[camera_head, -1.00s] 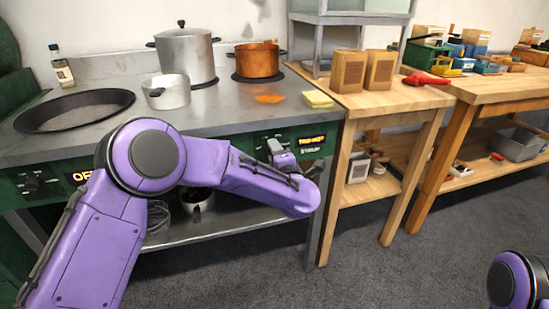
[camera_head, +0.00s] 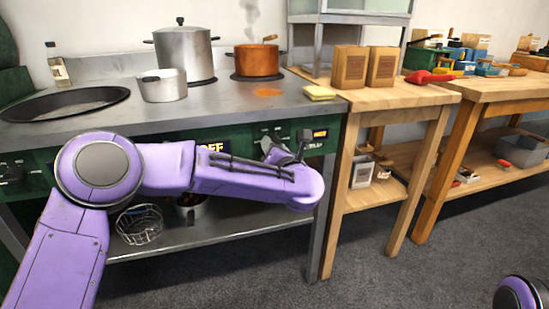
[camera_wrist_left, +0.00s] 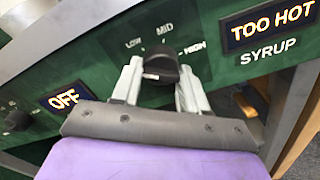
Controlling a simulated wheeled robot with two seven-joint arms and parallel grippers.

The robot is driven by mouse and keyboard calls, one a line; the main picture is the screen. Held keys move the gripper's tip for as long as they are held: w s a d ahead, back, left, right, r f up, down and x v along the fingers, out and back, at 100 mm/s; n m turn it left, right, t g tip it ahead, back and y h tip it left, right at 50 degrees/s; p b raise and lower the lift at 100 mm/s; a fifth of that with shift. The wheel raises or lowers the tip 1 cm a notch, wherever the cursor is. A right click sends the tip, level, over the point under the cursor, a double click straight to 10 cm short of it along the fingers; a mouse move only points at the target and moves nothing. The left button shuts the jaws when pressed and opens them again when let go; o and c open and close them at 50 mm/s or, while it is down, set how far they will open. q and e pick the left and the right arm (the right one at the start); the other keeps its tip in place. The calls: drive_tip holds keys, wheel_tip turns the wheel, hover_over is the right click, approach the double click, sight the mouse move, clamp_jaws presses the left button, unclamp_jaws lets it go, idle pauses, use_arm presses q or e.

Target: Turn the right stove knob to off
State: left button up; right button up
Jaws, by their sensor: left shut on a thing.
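The right stove knob (camera_wrist_left: 160,66) is a round black knob on the green panel, under LOW, MID and HIGH marks. Its pale pointer line faces left in the left wrist view. My left gripper (camera_wrist_left: 158,85) is shut on this knob, with one grey finger at each side. In the head view the gripper (camera_head: 280,150) is at the right part of the stove front, where the arm partly hides the panel. The right display (camera_wrist_left: 270,22) reads TOO HOT above the word SYRUP. My right gripper is out of view.
An OFF display (camera_wrist_left: 66,97) and another knob (camera_wrist_left: 17,121) are to the left. A steaming copper pot (camera_head: 257,62), a tall steel pot (camera_head: 184,52) and a small pan (camera_head: 163,86) stand on the stovetop (camera_head: 215,105). A wooden table (camera_head: 395,97) stands at right.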

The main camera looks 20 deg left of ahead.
use_arm(q)
drive_tip(key=n+b, duration=0.6)
drive_tip(key=shift+w+d+f+n+b, duration=0.1)
drive_tip(key=shift+d+f+n+b, duration=0.05)
drive_tip(key=shift+n+b, duration=0.25)
idle(0.4)
drive_tip(key=o, duration=1)
drive_tip(key=p+v, duration=0.2)
drive_tip(key=v, duration=0.8)
drive_tip(key=shift+s+d, duration=0.2)
drive_tip(key=shift+s, duration=0.05)
